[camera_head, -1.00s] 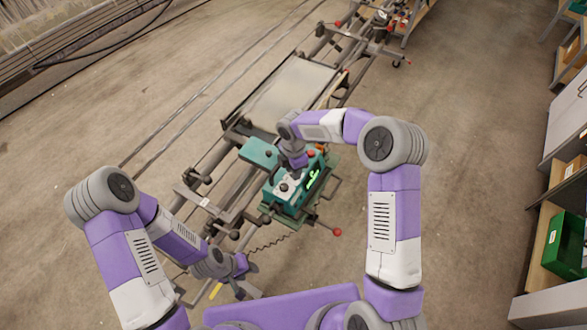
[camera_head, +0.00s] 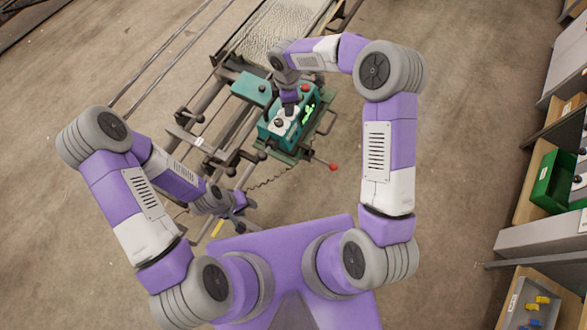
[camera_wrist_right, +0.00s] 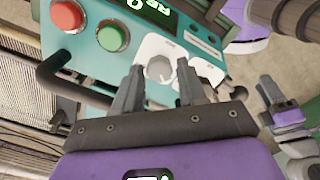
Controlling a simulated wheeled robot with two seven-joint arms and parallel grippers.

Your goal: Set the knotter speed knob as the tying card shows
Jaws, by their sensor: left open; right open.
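The teal knotter box (camera_head: 272,133) stands on the loom frame in the head view. In the right wrist view its panel (camera_wrist_right: 90,68) carries a pale round knob (camera_wrist_right: 160,69) on a white plate. A second white plate (camera_wrist_right: 207,71) lies to the right, partly behind a finger. My right gripper (camera_wrist_right: 159,70) is open over the panel, with the knob showing between its fingertips; I cannot tell whether they touch it. My left gripper (camera_head: 243,219) is open and empty, low beside the frame. I cannot make out the tying card, and the plate markings are too small to read.
A dark handle bar (camera_wrist_right: 65,80) runs along the box edge. A red-tipped lever (camera_head: 333,167) sticks out. Shelves with a green bin (camera_head: 553,178) stand right.

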